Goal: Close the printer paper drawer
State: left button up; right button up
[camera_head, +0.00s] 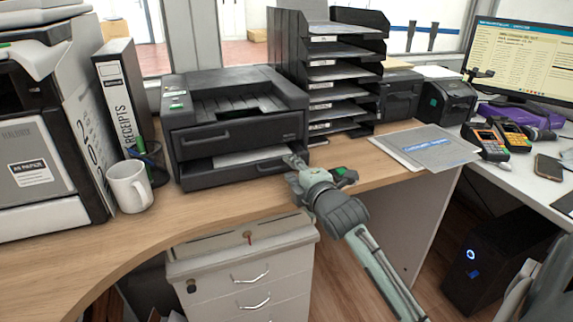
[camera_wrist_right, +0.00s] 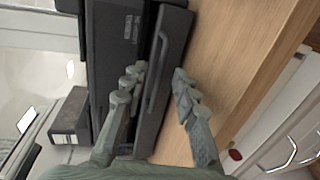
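The dark grey printer (camera_head: 240,100) stands on the wooden desk. Its lower paper drawer (camera_head: 225,177) is pulled out, with white paper (camera_head: 250,156) showing inside. In the right wrist view the drawer front (camera_wrist_right: 172,75) with its long handle appears beside the printer body (camera_wrist_right: 115,40). My right gripper (camera_head: 293,161) is at the drawer's right front corner. Its fingers (camera_wrist_right: 158,88) are spread apart, one on each side of the drawer front in the wrist picture, with nothing gripped. I cannot tell whether they touch it. My left gripper is out of view.
A white mug (camera_head: 130,187), a pen holder and a receipts binder (camera_head: 123,95) stand left of the printer. A black tray stack (camera_head: 335,75) stands to its right. Papers (camera_head: 428,147) lie farther right. Desk surface in front of the printer is clear.

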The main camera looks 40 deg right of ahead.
aim_at(288, 167)
jog(key=shift+x, duration=1.55)
jog(key=c, duration=0.6)
jog(key=shift+f, duration=0.1)
grip_shut()
